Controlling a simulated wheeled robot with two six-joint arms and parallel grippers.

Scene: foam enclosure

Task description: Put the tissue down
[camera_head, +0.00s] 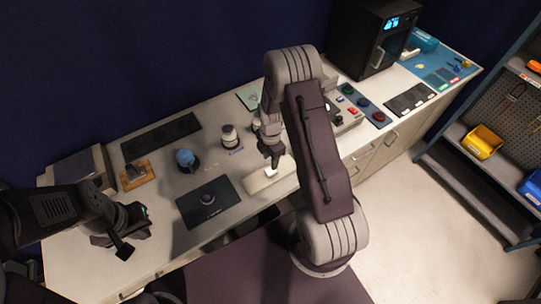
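My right gripper (272,163) points down over the front middle of the counter. A small bright white piece, which looks like the tissue (271,171), shows at its fingertips, and the fingers appear closed on it. It is just above or touching a pale flat board (258,184); I cannot tell which. My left gripper (131,234) is at the counter's left front, with its fingers apart and nothing seen between them.
A dark mat (190,214) with a round piece lies between the grippers. A white bottle (229,136), a blue round item (186,158) and a wooden block (137,174) stand behind. A black machine (372,40) stands at the back right.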

